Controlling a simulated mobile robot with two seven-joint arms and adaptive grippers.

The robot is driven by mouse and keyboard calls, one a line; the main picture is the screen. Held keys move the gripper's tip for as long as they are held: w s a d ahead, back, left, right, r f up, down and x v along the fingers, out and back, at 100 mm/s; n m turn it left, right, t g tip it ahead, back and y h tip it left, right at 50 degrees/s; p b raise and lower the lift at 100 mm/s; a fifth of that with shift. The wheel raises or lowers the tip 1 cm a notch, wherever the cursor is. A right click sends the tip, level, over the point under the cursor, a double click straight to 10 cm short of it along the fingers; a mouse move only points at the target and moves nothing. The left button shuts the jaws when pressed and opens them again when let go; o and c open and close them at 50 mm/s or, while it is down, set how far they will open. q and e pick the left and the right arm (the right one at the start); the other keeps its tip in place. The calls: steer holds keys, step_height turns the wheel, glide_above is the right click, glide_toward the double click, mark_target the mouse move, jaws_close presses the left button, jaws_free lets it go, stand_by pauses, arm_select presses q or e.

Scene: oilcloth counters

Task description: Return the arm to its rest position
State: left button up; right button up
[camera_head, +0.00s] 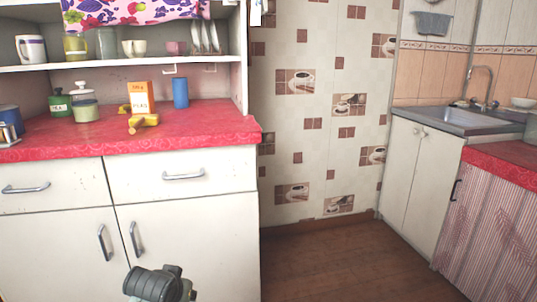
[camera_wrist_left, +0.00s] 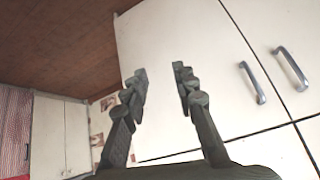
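My left gripper (camera_wrist_left: 161,80) shows in the left wrist view with its two dark fingers apart and nothing between them. Behind the fingers is the white front of a lower cabinet (camera_wrist_left: 190,40). In the head view a dark part of my own arm (camera_head: 155,284) shows at the bottom, in front of the cabinet doors. The gripper fingers cannot be made out there. My right gripper is in neither view.
A red-covered counter (camera_head: 190,137) holds an orange box (camera_head: 140,97), a blue cylinder (camera_head: 180,92), yellow bananas (camera_head: 143,122) and jars. Cabinet handles (camera_head: 137,238) stick out. Brown floor (camera_head: 335,265) is clear at centre. A sink (camera_head: 455,121) stands at right.

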arm_select(q)
steer(key=s+a+f+g, duration=0.2)
steer(key=s+a+f, duration=0.1)
steer(key=s+f, duration=0.7)
steer(key=s+a+f+m+g, duration=0.1)
steer(key=s+a+f+g, duration=0.1)
steer(key=s+f, duration=0.8)
steer(key=s+a, duration=0.1)
steer(key=s, duration=0.5)
steer(key=shift+s+a+g, duration=0.3)
steer(key=shift+s+a, duration=0.1)
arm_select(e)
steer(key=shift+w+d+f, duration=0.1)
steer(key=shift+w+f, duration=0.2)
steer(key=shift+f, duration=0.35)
arm_select(q)
steer(key=shift+f, duration=0.1)
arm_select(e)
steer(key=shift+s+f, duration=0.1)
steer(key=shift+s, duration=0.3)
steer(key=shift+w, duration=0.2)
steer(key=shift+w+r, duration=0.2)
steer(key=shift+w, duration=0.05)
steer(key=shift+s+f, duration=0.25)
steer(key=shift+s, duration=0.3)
